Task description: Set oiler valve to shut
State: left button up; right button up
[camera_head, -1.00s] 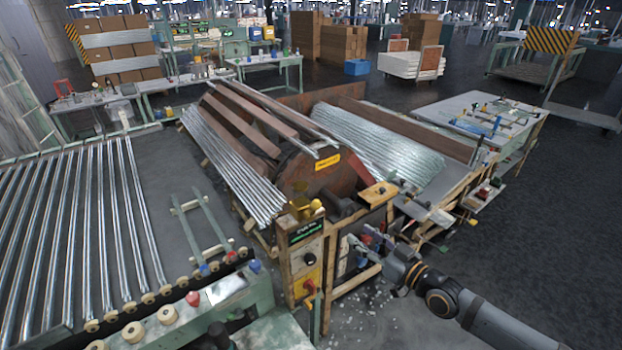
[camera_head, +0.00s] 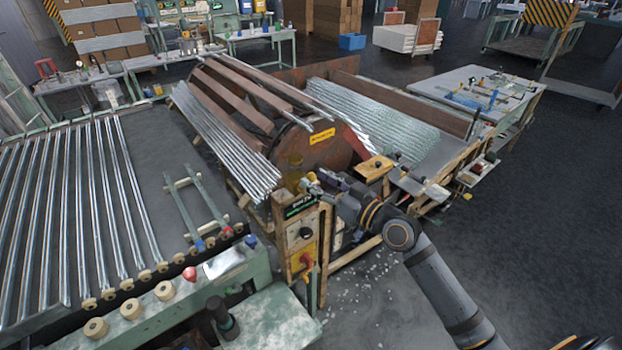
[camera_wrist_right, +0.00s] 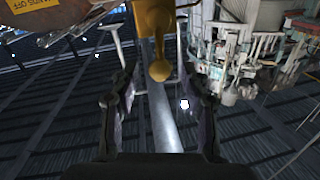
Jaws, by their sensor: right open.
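The oiler is a yellow-brass fitting (camera_head: 294,166) on top of the wooden control post, beside the large rusty drum. In the right wrist view the yellow oiler (camera_wrist_right: 155,18) enters from the top centre. A small stem with a rounded knob (camera_wrist_right: 159,70) points down from it, between and just beyond the fingertips. My right gripper (camera_head: 318,182) is beside the top of the post, to the right of the oiler. Its fingers (camera_wrist_right: 160,85) are open and apart, with no visible contact on the knob. My left gripper is not in view.
The post carries a control panel (camera_head: 301,236) with a black knob and a red handle. The rusty drum (camera_head: 322,155) stands behind. Steel tubes (camera_head: 80,210) lie on the rack at left. The floor at right (camera_head: 540,220) is clear.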

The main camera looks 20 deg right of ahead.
jog(key=shift+w+a+r, duration=0.15)
jog(key=shift+w+a, duration=0.05)
jog(key=shift+w, duration=0.35)
jog(key=shift+p+x, duration=0.35)
jog(key=shift+x, duration=0.5)
jog(key=shift+s, duration=0.1)
jog(key=shift+c, duration=0.3)
jog(key=shift+f, duration=0.2)
grip_shut()
